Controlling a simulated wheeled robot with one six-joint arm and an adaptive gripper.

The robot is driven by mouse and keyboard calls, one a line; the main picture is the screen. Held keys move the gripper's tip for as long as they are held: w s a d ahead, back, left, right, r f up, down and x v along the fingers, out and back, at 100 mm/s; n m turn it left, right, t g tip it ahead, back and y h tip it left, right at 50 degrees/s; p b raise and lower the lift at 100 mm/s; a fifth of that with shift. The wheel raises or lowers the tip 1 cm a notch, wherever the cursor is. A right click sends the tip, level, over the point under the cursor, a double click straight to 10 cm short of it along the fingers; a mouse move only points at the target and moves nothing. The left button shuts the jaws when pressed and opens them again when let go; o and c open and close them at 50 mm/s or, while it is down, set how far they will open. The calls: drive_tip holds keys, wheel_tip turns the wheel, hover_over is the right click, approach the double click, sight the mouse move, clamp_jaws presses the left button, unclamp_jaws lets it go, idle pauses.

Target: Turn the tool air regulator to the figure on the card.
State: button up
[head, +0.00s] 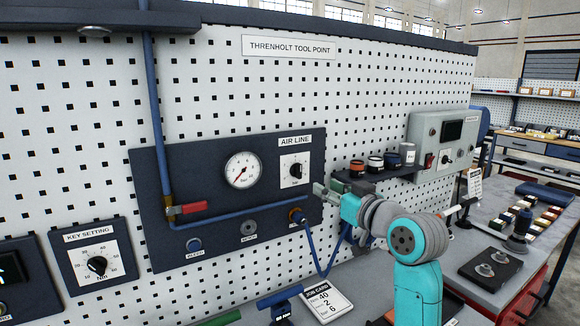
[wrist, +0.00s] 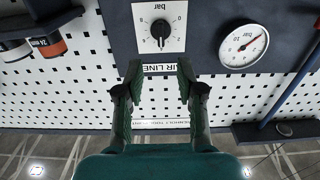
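The tool air regulator is a black knob (head: 296,171) on a white dial plate marked bar, under the AIR LINE label on the dark panel. The wrist view shows the knob (wrist: 160,30) and its dial upside down, beyond my fingertips. My gripper (head: 319,191) is just right of the dial in the head view. Its two green fingers (wrist: 161,68) are apart, with nothing between them, and do not touch the knob. The knob's exact setting is too small to tell.
A round pressure gauge (head: 242,170) sits left of the regulator. A red valve handle (head: 187,208) and blue pipe are below left. A shelf (head: 385,173) with small tins juts out right of my gripper. Another knob, KEY SETTING (head: 97,266), is far left.

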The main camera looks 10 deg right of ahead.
sight(301, 171)
drive_tip(key=x, duration=1.2)
drive_tip(key=shift+r, duration=0.3)
drive_tip(key=shift+s, duration=0.1)
clamp_jaws()
